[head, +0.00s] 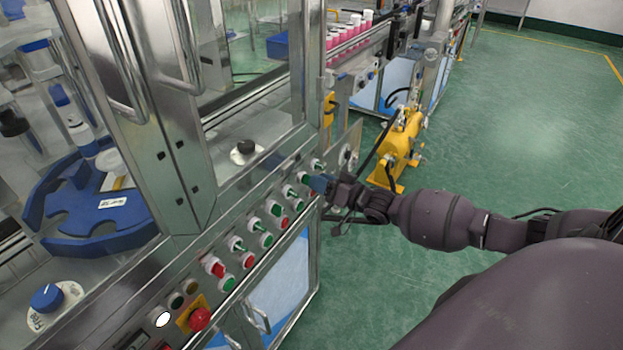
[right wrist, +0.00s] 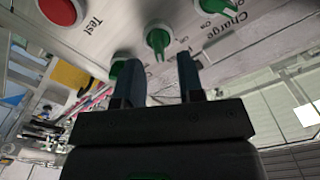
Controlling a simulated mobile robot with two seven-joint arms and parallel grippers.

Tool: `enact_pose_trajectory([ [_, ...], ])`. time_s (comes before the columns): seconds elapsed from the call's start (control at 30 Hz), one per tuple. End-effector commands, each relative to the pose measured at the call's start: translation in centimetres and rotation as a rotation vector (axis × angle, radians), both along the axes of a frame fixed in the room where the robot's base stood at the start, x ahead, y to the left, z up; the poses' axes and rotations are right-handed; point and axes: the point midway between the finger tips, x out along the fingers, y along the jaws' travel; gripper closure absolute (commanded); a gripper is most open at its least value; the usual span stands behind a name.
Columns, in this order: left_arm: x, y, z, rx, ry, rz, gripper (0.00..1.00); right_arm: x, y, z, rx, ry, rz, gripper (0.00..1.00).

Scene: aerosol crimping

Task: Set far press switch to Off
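The machine's front panel carries green-handled switches and red and green buttons in sloping rows. My right gripper (head: 320,184) is at the far end of this panel, its fingers pointing at the switches. In the right wrist view the gripper (right wrist: 160,72) is open, with an empty gap between its two dark fingers. A green switch (right wrist: 158,38) lies just beyond the fingertips, in line with the gap. A second switch marked Charge (right wrist: 215,6) is farther up. A third green knob (right wrist: 120,66) is partly behind the left finger. I cannot read which one is the press switch. My left gripper is out of view.
A red Test button (right wrist: 62,10) is near the switches. A red emergency stop (head: 200,319) sits at the panel's near end. A yellow pneumatic unit (head: 402,140) stands on the floor beyond the gripper. Green floor (head: 530,130) to the right is clear.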

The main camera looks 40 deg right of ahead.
Motion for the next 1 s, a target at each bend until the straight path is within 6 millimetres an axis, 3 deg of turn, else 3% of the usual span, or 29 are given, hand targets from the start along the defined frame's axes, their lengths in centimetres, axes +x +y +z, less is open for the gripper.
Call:
enact_pose_trajectory([
  [0.23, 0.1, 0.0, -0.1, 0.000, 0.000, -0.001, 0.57, 2.2, 0.9, 0.0, 0.000, 0.000, -0.001, 0.65],
  [0.6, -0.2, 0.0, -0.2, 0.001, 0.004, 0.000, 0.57, 2.6, 1.1, 0.0, -0.001, 0.000, -0.001, 0.65],
  [0.87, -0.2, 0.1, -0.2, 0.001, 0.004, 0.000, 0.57, 2.6, 1.1, 0.0, -0.001, 0.000, 0.000, 1.00],
  [1.0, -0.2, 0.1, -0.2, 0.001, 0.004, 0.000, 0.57, 2.6, 1.1, 0.0, -0.001, 0.000, 0.000, 1.00],
])
